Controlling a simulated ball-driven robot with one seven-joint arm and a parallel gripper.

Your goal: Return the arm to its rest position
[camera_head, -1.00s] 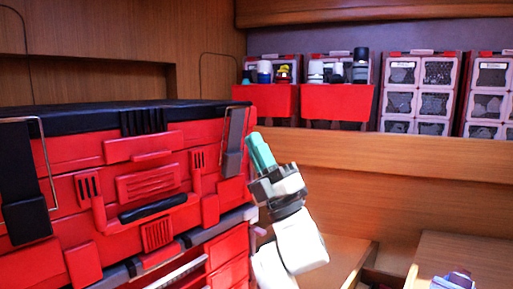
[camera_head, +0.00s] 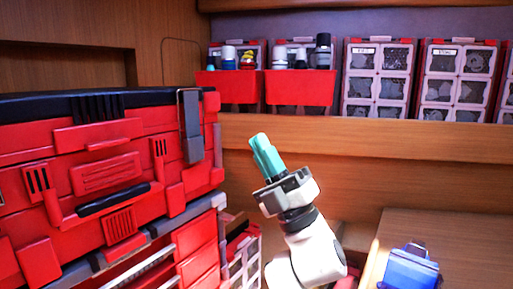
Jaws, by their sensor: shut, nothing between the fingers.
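My gripper (camera_head: 262,144) shows in the head view, just below the middle of the picture. Its teal fingers are shut with nothing between them and point up and slightly left. My white and grey arm (camera_head: 308,245) rises from the bottom of the picture to the gripper. The gripper stands to the right of a large red toolbox and shows apart from it in the picture.
The red toolbox (camera_head: 105,175) with a black top fills the left. A wooden shelf (camera_head: 400,145) behind holds red bins (camera_head: 300,88) and clear-fronted drawer units (camera_head: 378,80).

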